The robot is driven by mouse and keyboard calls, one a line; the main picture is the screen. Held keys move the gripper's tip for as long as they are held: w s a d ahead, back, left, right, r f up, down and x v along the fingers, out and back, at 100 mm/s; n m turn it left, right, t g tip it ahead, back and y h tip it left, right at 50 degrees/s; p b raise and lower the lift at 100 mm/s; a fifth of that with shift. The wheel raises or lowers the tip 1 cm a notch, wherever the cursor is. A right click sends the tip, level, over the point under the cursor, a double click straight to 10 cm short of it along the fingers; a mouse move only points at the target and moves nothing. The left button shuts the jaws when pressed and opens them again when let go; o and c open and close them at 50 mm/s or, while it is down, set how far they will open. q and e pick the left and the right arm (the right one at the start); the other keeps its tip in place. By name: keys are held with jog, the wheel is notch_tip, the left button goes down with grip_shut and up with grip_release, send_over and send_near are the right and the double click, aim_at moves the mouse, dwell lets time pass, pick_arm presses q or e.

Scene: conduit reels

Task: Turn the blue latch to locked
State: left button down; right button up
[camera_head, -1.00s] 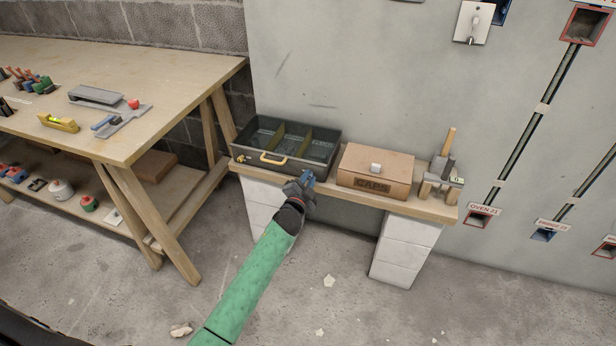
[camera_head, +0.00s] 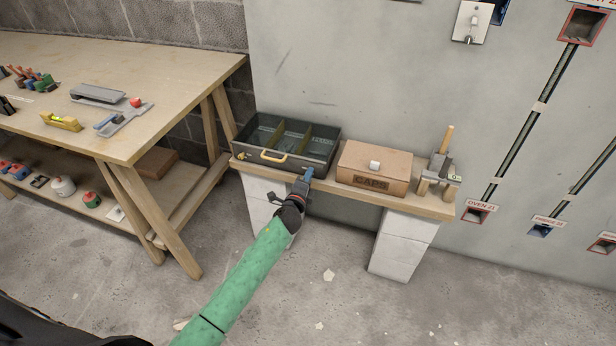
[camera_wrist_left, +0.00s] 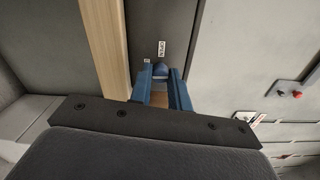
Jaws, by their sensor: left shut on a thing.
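A black box (camera_head: 258,157) with open compartments and a yellow handle stands on the left of the low shelf. My left gripper (camera_head: 307,177) is at the right end of its front. In the left wrist view, the blue latch (camera_wrist_left: 160,69) sits between the tips of my blue fingers (camera_wrist_left: 160,80), which are shut on it. A label reading OPEN (camera_wrist_left: 162,47) is beside the latch; a second small label (camera_wrist_left: 147,61) is partly hidden by a finger. In the head view I cannot tell latch from fingertips. My right gripper is out of view.
A brown CAPS box (camera_head: 352,174) stands right of the black box, then a wooden stand with grey parts (camera_head: 438,172). The shelf (camera_head: 425,207) rests on white blocks. A workbench (camera_head: 150,75) is at left.

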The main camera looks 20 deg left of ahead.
pick_arm(q)
jog(key=shift+d+m, duration=0.1)
jog(key=shift+m, duration=0.4)
jog(key=c, duration=1.3)
grip_release()
jog(key=shift+f, duration=0.1)
jog(key=shift+s, duration=0.1)
jog(key=shift+s, duration=3.8)
